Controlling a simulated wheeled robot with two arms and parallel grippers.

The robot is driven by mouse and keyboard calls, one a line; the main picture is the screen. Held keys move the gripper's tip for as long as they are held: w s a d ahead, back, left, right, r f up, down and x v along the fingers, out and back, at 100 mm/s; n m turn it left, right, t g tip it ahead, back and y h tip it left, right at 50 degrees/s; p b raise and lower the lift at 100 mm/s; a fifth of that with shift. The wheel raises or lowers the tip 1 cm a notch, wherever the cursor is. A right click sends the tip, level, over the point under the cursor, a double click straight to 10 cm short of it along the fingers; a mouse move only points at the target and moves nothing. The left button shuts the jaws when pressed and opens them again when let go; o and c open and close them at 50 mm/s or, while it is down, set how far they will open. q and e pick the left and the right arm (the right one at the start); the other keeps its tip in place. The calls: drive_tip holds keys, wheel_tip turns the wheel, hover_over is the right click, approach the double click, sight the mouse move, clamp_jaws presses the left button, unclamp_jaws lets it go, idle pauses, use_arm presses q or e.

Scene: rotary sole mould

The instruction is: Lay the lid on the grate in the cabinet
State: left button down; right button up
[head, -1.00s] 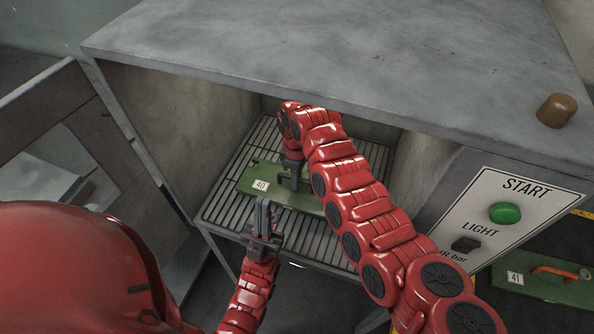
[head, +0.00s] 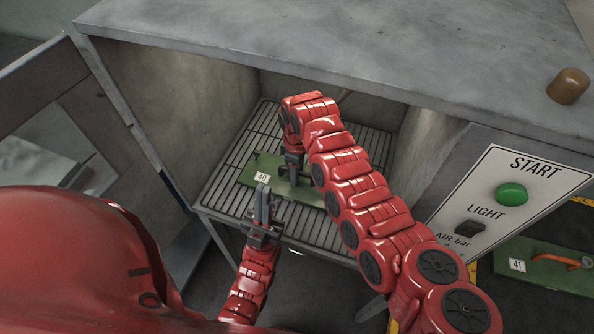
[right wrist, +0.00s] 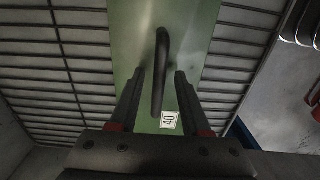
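The green lid (head: 279,184) with the "40" label lies flat on the wire grate (head: 318,229) inside the cabinet (head: 330,40). In the right wrist view the lid (right wrist: 196,40) has a dark bar handle (right wrist: 161,70). My right gripper (right wrist: 158,95) is open, with its fingers apart on both sides of the handle's near end; neither visibly presses on it. In the head view my right gripper (head: 293,176) is over the lid, partly covering its handle. My left gripper (head: 264,200) is empty at the cabinet's front edge, its fingers close together.
The cabinet's side walls and low top surround my right arm. At right is a panel with a green START button (head: 511,194) and a LIGHT switch (head: 470,229). Another green lid (head: 540,275), labelled "41", lies beyond it. An open door (head: 75,130) stands at left.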

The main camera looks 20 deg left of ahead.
drive_tip(key=shift+w+r+b, duration=0.1)
drive_tip(key=shift+r+b, duration=0.25)
drive_tip(key=shift+r, duration=0.15)
wheel_tip(320, 180, up, 5)
drive_tip(key=shift+r+b, duration=0.15)
drive_tip(key=shift+b, duration=1.05)
drive_tip(key=shift+r, duration=0.6)
